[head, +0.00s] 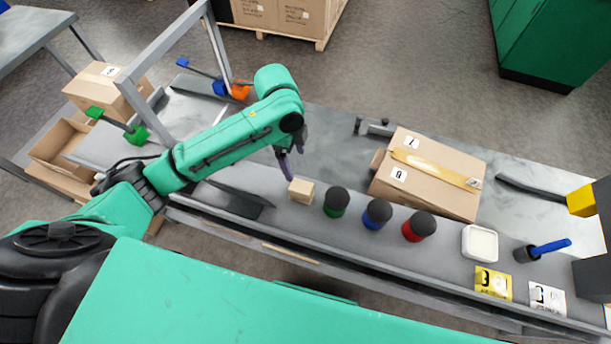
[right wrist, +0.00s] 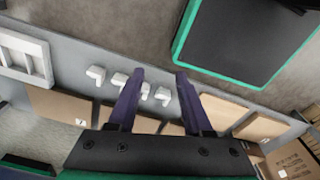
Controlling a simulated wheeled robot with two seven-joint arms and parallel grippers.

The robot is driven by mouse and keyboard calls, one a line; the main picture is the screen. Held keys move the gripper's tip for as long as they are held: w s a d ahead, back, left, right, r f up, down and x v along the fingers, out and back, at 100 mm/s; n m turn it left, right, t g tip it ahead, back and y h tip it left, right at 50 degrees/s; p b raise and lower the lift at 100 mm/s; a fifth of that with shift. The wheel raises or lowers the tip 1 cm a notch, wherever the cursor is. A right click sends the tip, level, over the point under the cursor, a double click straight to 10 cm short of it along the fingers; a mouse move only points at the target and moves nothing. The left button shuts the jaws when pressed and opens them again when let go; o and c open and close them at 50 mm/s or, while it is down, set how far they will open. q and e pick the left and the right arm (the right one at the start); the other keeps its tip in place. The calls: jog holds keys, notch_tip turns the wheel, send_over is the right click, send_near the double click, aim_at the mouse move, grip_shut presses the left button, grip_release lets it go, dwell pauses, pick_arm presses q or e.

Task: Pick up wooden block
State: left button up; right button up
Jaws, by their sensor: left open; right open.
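The wooden block (head: 301,190) is a small light-tan block on the grey workbench (head: 255,178), near its front edge. My left gripper (head: 294,163) is just above and behind the block in the head view, with its dark purple fingers pointing down. It is open, and the block does not appear to be between the fingers. My right gripper (right wrist: 160,74) shows in the right wrist view with its two purple fingers apart and nothing held. It does not show in the head view.
Right of the block stand dark-topped green (head: 336,202), blue (head: 377,213) and red (head: 419,227) cylinders. A taped cardboard box (head: 427,174) lies behind them. A black angled piece (head: 238,200) lies left of the block. White parts (right wrist: 118,82) show beyond my right fingers.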

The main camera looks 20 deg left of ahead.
pick_arm(q)
jog(key=p, duration=0.1)
send_over(301, 185)
jog(key=s, duration=0.1)
jog(key=f, duration=0.7)
jog(key=shift+s+a, duration=0.15)
jog(key=shift+a, duration=0.15)
jog(key=f, duration=0.3)
jog(key=w+f+p, duration=0.1)
jog(key=f, duration=0.1)
jog(key=shift+w+d+f, duration=0.1)
jog(key=shift+d+f, duration=0.2)
jog(key=shift+f, duration=0.4)
grip_shut()
notch_tip(301, 185, up, 20)
jog(key=b, duration=0.1)
pick_arm(e)
jog(key=shift+s+r, duration=0.5)
jog(key=shift+s, duration=0.2)
